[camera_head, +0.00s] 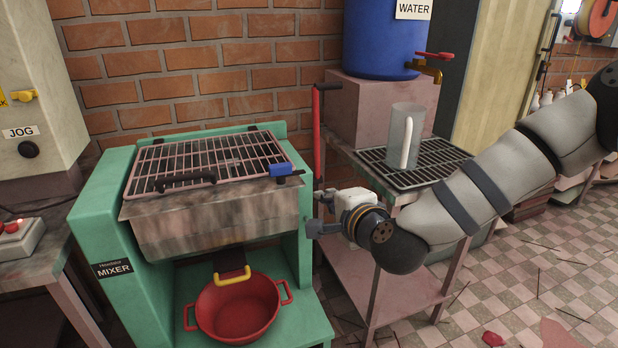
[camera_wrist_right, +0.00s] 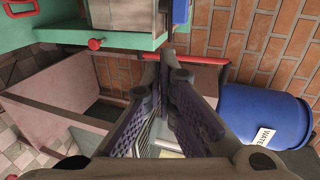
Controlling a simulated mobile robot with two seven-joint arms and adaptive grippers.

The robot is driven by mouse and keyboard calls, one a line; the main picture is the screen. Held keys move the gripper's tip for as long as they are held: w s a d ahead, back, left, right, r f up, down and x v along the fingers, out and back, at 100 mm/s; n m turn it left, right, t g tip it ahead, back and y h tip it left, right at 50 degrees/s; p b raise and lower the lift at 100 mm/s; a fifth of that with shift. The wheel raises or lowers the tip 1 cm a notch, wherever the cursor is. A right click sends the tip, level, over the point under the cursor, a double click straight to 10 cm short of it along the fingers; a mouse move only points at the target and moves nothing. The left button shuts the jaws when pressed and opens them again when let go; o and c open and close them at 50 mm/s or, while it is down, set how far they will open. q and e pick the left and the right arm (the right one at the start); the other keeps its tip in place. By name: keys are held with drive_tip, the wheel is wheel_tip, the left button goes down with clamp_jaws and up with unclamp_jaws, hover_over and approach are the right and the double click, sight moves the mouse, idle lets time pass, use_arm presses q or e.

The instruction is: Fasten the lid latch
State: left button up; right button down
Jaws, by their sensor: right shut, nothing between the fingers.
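The mixer (camera_head: 75,240) is a green machine with a grimy metal trough (camera_head: 215,222). A barred grate lid (camera_head: 210,160) with a black handle (camera_head: 186,180) lies over the trough. A blue latch (camera_head: 281,170) on a dark bar sits at the lid's front right corner; whether it is engaged I cannot tell. My right gripper (camera_head: 313,213) is beside the mixer's right side, below and right of the latch, apart from it. In the right wrist view its fingers (camera_wrist_right: 167,65) are shut and empty, and a blue part (camera_wrist_right: 180,12) shows at the top edge. My left gripper is out of view.
A red lever (camera_head: 317,135) stands upright at the mixer's right side. A red pot (camera_head: 238,312) sits below the trough. A brick wall is behind.

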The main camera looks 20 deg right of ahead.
sight(287, 172)
drive_tip(key=shift+f, duration=0.1)
